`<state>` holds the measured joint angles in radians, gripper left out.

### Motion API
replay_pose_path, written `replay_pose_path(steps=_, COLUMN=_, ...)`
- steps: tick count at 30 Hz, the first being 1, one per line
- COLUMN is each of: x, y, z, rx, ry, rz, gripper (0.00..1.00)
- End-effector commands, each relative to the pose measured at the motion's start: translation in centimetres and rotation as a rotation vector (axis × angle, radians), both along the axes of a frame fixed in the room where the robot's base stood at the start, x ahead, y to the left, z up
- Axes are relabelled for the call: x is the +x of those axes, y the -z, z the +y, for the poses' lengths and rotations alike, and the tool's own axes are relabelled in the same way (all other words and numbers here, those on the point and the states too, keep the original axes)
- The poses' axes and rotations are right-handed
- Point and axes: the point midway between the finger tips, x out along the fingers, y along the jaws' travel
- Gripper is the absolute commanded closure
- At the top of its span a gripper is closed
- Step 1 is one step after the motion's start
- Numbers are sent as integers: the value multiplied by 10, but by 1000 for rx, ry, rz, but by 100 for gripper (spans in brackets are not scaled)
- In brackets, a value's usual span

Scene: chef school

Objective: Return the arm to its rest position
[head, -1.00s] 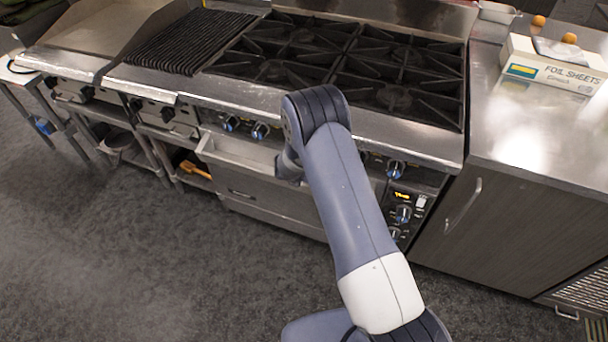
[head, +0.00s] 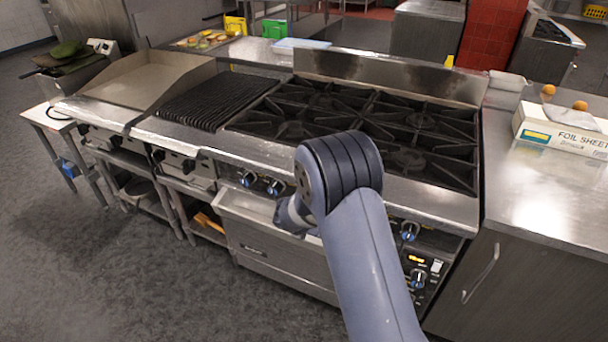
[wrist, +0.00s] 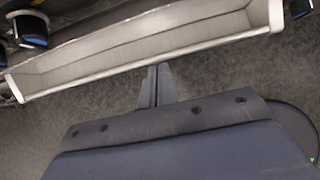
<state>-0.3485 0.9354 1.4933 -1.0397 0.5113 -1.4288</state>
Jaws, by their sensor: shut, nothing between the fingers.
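My arm (head: 360,235) reaches forward from the bottom of the head view, bent at a rounded joint in front of the range. In the head view the gripper itself is hidden behind the arm. In the wrist view my gripper (wrist: 158,82) is shut and empty, its narrow fingers together.
The range (head: 440,205) with its black burner grates (head: 415,120) stands close ahead. Control knobs (head: 409,231) line its front. A steel counter (head: 550,190) with a foil sheets box (head: 562,132) is at right. Open grey floor (head: 90,270) lies at lower left.

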Motion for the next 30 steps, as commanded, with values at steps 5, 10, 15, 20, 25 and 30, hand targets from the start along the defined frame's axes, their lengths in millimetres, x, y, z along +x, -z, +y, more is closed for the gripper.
replay_pose_path(steps=5, x=0, y=0, z=0, rx=0, ry=0, rz=0, gripper=100)
replay_pose_path(steps=10, x=1, y=5, z=0, rx=0, ry=0, rz=1, gripper=100)
replay_pose_path(steps=15, x=5, y=24, z=-3, rx=-1, ry=1, rz=3, gripper=100)
replay_pose_path(steps=20, x=10, y=51, z=-6, rx=-1, ry=0, rz=3, gripper=100)
replay_pose_path(steps=25, x=17, y=78, z=-9, rx=-1, ry=0, rz=3, gripper=100)
replay_pose_path(steps=30, x=24, y=100, z=-15, rx=0, ry=0, rz=1, gripper=100)
